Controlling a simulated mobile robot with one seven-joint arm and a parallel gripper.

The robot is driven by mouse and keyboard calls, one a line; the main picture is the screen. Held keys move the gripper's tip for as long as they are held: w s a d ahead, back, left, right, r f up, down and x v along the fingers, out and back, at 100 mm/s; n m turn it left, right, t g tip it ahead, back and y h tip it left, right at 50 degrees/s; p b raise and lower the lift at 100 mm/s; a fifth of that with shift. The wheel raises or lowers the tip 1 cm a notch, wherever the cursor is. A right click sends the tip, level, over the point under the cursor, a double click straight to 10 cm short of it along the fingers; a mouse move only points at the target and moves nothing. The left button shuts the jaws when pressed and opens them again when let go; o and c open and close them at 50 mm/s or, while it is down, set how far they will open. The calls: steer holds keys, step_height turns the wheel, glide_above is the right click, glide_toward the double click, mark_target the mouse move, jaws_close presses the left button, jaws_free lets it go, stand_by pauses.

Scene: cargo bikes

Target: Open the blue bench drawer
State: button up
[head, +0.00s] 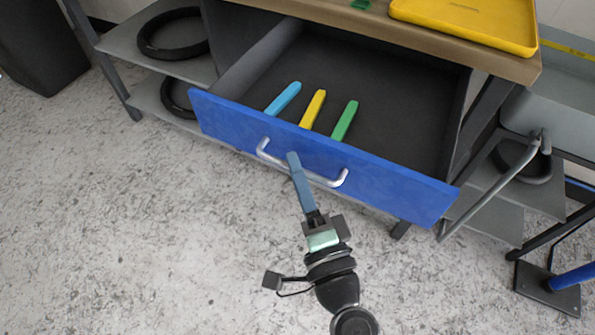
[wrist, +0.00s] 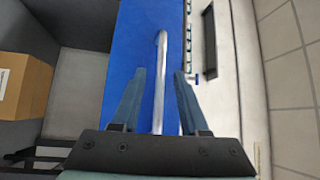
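The blue bench drawer (head: 385,180) stands pulled well out from the bench, with its dark interior showing. Its silver bar handle (head: 330,183) is on the front face. My gripper (head: 293,156) reaches up to the handle from the front. In the wrist view, the two fingers of my gripper (wrist: 159,74) are spread, one on each side of the handle (wrist: 160,95). Gaps show between the bar and both fingers. The blue drawer front (wrist: 125,65) is behind the left finger. Whether a finger touches the bar in depth is hard to tell.
Blue (head: 284,98), yellow (head: 313,108) and green (head: 345,120) bars lie in the drawer. A yellow tray (head: 465,22) sits on the bench top. Tyres lie on shelves at left (head: 172,34). A metal frame (head: 495,185) stands at right. The floor in front is clear.

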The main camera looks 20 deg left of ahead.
steer(key=v, duration=1.3)
steer(key=shift+s, duration=0.15)
stand_by(0.3)
